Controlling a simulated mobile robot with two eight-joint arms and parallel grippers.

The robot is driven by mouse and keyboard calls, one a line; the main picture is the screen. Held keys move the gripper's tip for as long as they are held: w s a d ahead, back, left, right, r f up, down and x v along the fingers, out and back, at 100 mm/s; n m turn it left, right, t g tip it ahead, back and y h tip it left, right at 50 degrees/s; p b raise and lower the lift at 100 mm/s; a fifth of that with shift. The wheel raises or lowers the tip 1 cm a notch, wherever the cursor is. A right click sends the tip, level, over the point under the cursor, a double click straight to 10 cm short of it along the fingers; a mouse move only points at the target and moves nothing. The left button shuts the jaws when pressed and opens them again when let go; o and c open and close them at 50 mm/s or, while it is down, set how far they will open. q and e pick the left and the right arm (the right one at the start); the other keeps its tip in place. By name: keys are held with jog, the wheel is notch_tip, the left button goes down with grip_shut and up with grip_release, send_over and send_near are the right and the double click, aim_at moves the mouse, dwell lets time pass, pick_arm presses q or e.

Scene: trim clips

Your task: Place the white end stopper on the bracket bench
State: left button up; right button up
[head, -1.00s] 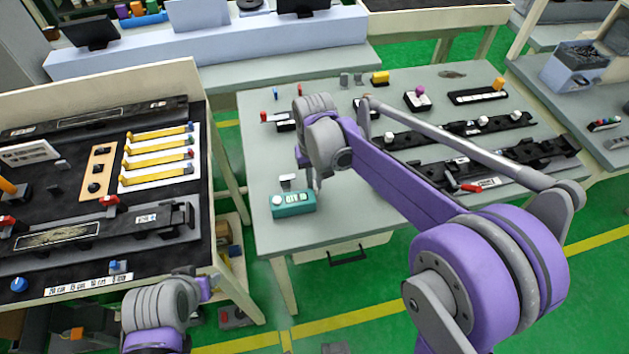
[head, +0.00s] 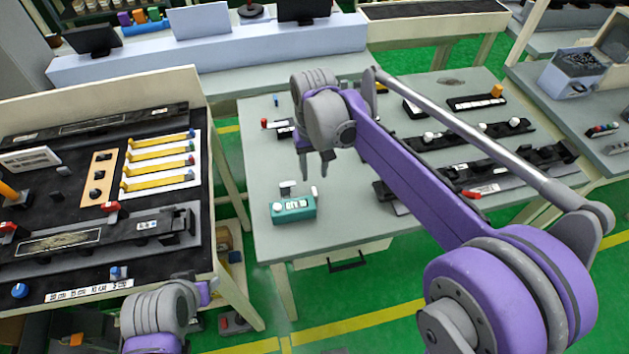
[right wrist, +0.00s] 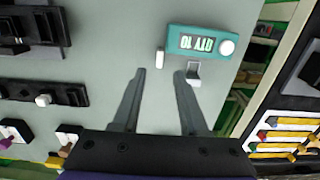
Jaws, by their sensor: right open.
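A small white stopper (head: 314,191) stands on the grey-green bench (head: 345,225), just right of a teal counter box (head: 293,210). My right gripper (head: 315,168) is open and empty above the bench, a little behind the stopper. In the right wrist view its two fingers (right wrist: 160,75) are spread, with the stopper beyond the tips and nothing between them. Only part of my left arm shows at the bottom left; its fingers are hidden.
A small grey-white clip (right wrist: 193,75) stands beside the teal box, close to one finger. Black rail fixtures (head: 520,155) and a red-handled tool (head: 482,191) lie on the bench's right side. A dark workbench with yellow strips (head: 158,160) stands at the left.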

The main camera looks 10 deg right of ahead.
notch_tip(320, 180, up, 5)
jog(key=s+d+f+t, duration=0.3)
jog(key=s+d+f, duration=0.1)
jog(key=s, duration=0.6)
jog(key=s+d+f+t, duration=0.3)
jog(key=s+f, duration=0.3)
jog(key=s, duration=0.3)
jog(key=shift+s+d+f, duration=0.4)
jog(key=shift+d, duration=0.05)
